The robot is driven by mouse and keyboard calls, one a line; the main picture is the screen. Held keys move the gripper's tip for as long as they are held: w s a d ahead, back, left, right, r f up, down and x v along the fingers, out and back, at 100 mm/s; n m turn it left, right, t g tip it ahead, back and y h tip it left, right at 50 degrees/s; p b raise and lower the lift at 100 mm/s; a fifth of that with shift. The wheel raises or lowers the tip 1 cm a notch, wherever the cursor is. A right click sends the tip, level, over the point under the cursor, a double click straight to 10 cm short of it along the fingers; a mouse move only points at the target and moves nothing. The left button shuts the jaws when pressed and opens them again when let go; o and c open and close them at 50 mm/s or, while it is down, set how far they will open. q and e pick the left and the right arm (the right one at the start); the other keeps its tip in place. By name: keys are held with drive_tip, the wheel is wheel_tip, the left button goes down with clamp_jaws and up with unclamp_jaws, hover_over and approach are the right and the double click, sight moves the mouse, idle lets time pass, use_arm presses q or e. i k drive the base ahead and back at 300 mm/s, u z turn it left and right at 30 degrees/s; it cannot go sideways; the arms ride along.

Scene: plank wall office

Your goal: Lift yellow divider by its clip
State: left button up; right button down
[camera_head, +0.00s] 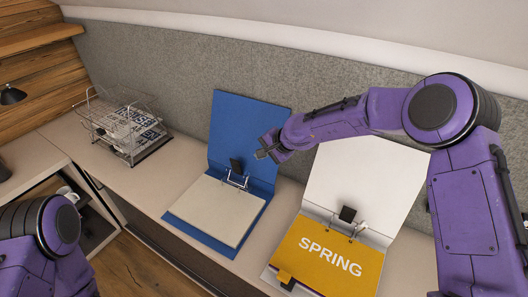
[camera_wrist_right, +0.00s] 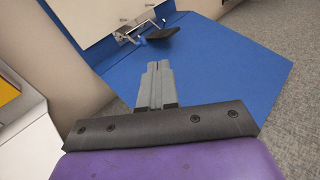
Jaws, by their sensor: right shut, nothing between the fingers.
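The yellow divider (camera_head: 322,258), printed "SPRING", lies flat in the open white binder (camera_head: 366,174) at the lower right of the head view. A small dark clip (camera_head: 287,282) sits at its near left edge. A bit of yellow, apparently the divider, shows at the left edge of the wrist view (camera_wrist_right: 8,91). My right gripper (camera_head: 262,152) is over the open blue binder, well up and left from the divider. Its fingers (camera_wrist_right: 158,66) are shut together and empty in the wrist view. My left arm shows at the lower left, but its gripper is out of view.
The blue binder (camera_head: 244,119) stands open with plain pages (camera_head: 213,210) and a black-levered ring mechanism (camera_wrist_right: 162,38). A wire tray (camera_head: 122,125) with papers stands at the back left. A grey felt panel (camera_head: 173,75) backs the desk.

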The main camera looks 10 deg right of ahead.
sight(327, 262)
drive_tip(key=k, duration=1.5)
